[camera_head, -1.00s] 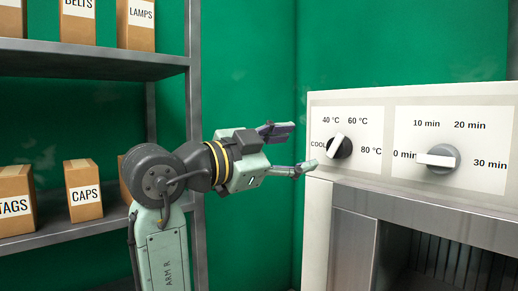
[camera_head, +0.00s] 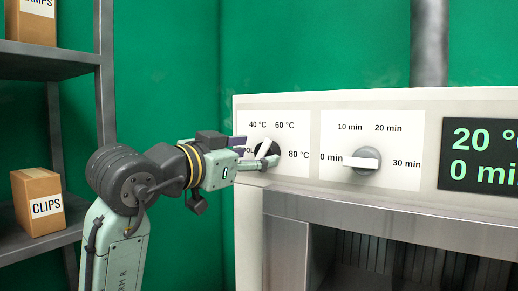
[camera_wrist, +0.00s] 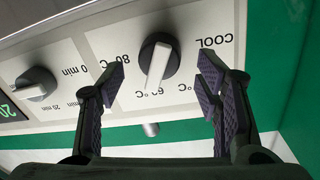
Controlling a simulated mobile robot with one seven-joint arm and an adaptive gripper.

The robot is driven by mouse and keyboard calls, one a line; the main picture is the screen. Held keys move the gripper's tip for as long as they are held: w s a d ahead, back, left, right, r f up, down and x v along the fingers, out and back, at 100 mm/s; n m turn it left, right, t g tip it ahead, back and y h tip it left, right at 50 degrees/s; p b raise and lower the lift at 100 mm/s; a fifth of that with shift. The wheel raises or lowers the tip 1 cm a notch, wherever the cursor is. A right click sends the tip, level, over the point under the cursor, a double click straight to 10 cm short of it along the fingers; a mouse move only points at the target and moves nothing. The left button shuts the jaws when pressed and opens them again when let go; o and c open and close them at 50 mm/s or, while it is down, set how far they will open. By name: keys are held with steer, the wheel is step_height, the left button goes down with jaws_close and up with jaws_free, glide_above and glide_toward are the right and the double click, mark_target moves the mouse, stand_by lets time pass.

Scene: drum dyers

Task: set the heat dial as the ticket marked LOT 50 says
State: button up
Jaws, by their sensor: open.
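The heat dial (camera_head: 266,147) is a dark round knob with a white bar, on a white panel marked COOL, 40, 60 and 80 °C. It also shows in the wrist view (camera_wrist: 157,64), upside down, with one end of its bar near the 60 °C mark. My gripper (camera_head: 257,152) is open at the dial and partly covers it and COOL in the head view. In the wrist view the open fingers (camera_wrist: 160,78) stand on either side of the dial, apart from it. The right finger hides the 40. No ticket marked LOT 50 is in view.
A time dial (camera_head: 362,160) sits right of the heat dial, its bar toward 0 min. The display (camera_head: 478,154) reads 20 ° and 0 min, cut off at the edge. A shelf (camera_head: 48,60) with a CLIPS box (camera_head: 42,203) stands left. Below the panel is a metal-framed opening (camera_head: 400,260).

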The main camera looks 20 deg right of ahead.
mark_target(260, 153)
steer(key=shift+x, duration=1.5)
steer(key=shift+c, duration=0.2)
